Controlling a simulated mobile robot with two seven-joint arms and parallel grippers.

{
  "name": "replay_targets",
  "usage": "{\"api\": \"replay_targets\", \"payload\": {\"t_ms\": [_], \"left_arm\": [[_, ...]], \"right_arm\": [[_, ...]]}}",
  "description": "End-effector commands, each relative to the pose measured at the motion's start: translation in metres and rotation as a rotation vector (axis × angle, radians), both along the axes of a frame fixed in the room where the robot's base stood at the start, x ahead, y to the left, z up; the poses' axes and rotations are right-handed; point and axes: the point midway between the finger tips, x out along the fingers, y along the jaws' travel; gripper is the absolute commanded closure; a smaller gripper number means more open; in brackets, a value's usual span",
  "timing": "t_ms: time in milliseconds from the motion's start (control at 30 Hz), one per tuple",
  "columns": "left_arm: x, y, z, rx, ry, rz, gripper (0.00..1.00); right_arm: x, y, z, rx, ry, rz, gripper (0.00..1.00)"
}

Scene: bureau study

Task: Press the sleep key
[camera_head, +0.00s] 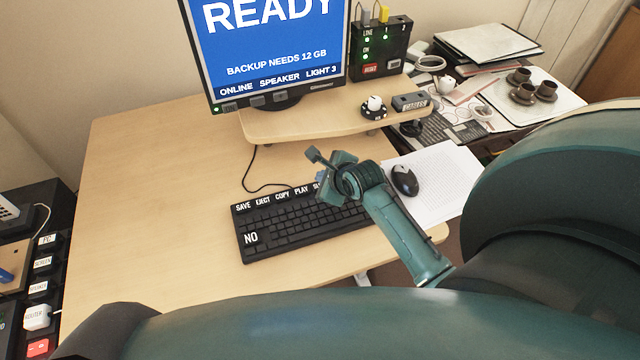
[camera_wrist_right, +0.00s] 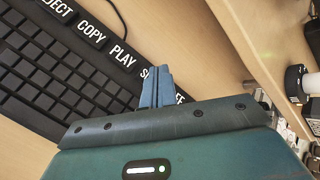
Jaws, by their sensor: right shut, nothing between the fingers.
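A black keyboard (camera_head: 290,232) lies on the wooden desk with a row of labelled keys along its far edge: SAVE, EJECT, COPY, PLAY and one starting with S. This last key, the sleep key (camera_head: 317,186), is mostly covered by my right gripper (camera_head: 325,194) in the head view. In the right wrist view, my right gripper's shut fingers (camera_wrist_right: 156,84) overlap the middle of the sleep key (camera_wrist_right: 145,72), with only its end letters showing. I cannot tell whether the fingertips touch the key. My left gripper is not in view.
A mouse (camera_head: 404,180) rests on paper right of the keyboard. A black box with green lights (camera_head: 380,50) stands at the back. The desk left of the keyboard is clear.

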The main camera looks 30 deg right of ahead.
Motion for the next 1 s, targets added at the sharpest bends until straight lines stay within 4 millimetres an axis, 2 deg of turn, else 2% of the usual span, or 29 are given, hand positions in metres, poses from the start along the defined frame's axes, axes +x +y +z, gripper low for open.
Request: {"api": "replay_targets", "payload": {"t_ms": [600,1000], "left_arm": [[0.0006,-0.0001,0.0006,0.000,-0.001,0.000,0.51],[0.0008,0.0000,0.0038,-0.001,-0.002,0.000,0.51]], "right_arm": [[0.0000,0.0000,-0.0002,0.000,0.000,0.000,1.00],[0.0001,0.0001,-0.0087,-0.001,0.000,0.001,1.00]]}}
